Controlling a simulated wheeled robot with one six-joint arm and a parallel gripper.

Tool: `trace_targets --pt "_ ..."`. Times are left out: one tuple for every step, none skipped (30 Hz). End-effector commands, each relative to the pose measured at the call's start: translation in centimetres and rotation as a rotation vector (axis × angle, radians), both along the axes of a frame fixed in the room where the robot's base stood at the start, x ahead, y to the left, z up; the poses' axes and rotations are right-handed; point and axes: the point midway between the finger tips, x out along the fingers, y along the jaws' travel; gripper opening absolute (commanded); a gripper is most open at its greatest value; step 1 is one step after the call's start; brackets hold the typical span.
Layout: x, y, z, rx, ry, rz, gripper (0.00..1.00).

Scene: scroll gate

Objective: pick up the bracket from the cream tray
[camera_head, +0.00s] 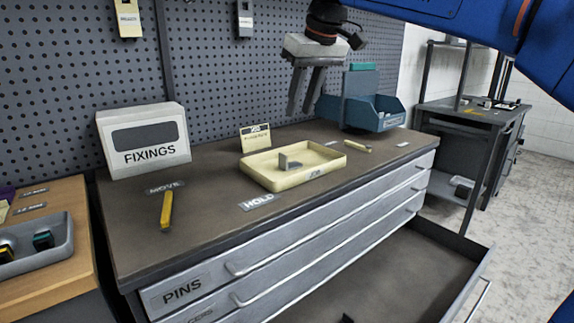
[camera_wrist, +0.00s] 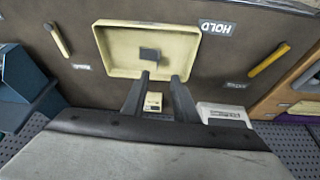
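The cream tray (camera_head: 267,178) lies on the dark bench top, with a small grey bracket (camera_head: 284,163) standing inside it. The bracket also shows in the wrist view (camera_wrist: 149,54), inside the tray (camera_wrist: 119,70). My gripper (camera_head: 303,112) hangs in the air above the back of the bench, to the right of the tray in the head view. Its two fingers are parted and nothing is between them. In the wrist view the fingertips (camera_wrist: 161,77) point toward the tray's near edge, with the bracket beyond them.
A FIXINGS box (camera_head: 145,142) stands at the back left. A yellow-handled tool (camera_head: 166,210) lies near the MOVE label. Blue bins (camera_head: 370,112) stand right of my gripper. A small card (camera_head: 255,138) stands behind the tray. A lower drawer (camera_head: 400,275) is pulled open.

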Motion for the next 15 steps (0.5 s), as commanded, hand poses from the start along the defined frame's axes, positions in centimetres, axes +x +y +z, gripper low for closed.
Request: trace_targets --pt "0.2 0.3 0.1 0.0 0.0 0.005 0.27" --pt "0.3 0.4 0.0 0.0 0.0 0.007 0.27" --pt "0.4 0.6 -0.2 0.0 0.001 0.008 0.27" --pt "0.6 0.6 -0.5 0.0 0.001 0.009 0.27" --pt "0.7 0.7 -0.8 0.0 0.001 0.009 0.27" --pt "0.9 0.8 -1.4 0.0 0.002 0.009 0.27" --pt "1.0 0.9 -1.9 -0.001 0.003 0.009 0.27" --pt "1.2 1.0 -2.4 -0.001 0.003 0.009 0.27" --pt "1.5 1.1 -3.1 0.0 0.002 0.009 0.27" --pt "1.6 1.2 -3.6 -0.001 0.003 0.009 0.27" --pt "1.8 1.3 -4.0 0.0 0.002 0.009 0.27" --pt "2.0 1.5 -4.7 -0.001 0.003 0.009 0.27" --pt "2.2 1.6 -5.2 -0.001 0.003 0.009 0.27" --pt "2.4 1.7 -5.7 0.0 0.002 0.009 0.27" --pt "2.7 1.8 -6.4 -0.001 0.003 0.009 0.27"
